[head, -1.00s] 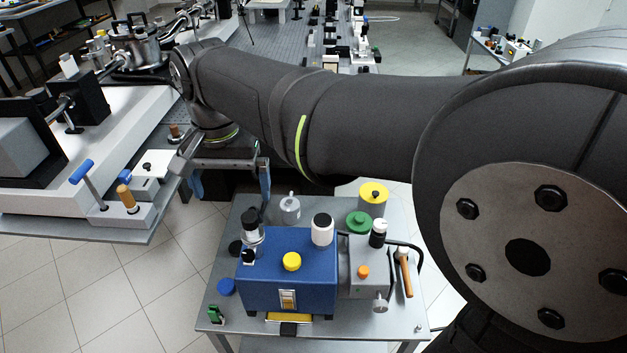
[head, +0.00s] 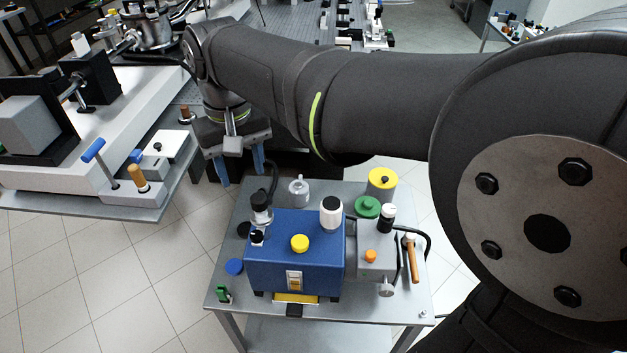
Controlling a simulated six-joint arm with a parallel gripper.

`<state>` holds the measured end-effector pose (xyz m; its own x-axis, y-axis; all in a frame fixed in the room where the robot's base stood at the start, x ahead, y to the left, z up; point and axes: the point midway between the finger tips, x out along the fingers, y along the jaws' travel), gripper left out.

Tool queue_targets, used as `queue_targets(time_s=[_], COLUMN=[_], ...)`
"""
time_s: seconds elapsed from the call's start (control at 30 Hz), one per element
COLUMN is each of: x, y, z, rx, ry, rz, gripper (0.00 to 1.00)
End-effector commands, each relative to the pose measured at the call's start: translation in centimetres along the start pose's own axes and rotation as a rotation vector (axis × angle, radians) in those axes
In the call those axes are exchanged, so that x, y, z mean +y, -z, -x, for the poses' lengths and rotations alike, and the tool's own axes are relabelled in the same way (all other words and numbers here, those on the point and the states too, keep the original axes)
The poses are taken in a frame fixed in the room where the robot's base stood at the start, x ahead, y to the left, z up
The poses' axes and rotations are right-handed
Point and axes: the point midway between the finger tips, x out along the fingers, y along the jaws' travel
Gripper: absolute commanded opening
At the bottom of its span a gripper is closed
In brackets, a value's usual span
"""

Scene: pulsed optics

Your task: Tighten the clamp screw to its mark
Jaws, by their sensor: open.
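My gripper (head: 240,168) points down, with its two blue fingers spread apart and nothing between them. It hangs between the left bench and the cart, behind the blue box. A blue T-handled tool (head: 97,157) stands tilted in a grey holder (head: 130,197) on the left bench's shelf, left of my gripper and apart from it. An orange-handled tool (head: 139,179) stands beside it. I cannot tell for sure which part is the clamp screw, and its mark is not discernible.
A cart (head: 225,287) carries a blue box (head: 270,270) with knobs, a grey unit (head: 375,250), a hammer (head: 411,258) and a yellow reel (head: 382,179). The left bench (head: 100,120) holds optics. Tiled floor lies between bench and cart.

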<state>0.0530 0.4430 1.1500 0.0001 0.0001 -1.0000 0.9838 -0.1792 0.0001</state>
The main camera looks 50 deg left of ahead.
Motion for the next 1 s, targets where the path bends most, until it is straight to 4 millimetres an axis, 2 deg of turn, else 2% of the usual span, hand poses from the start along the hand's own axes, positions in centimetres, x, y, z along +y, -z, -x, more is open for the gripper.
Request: queue_targets(time_s=[0.8,1.0], x=[0.07,0.07], y=[0.02,0.03], z=[-0.7,-0.83], rx=[-0.001,0.0], ry=[0.0,0.0], rz=[1.663,1.985], gripper=[0.48,0.48])
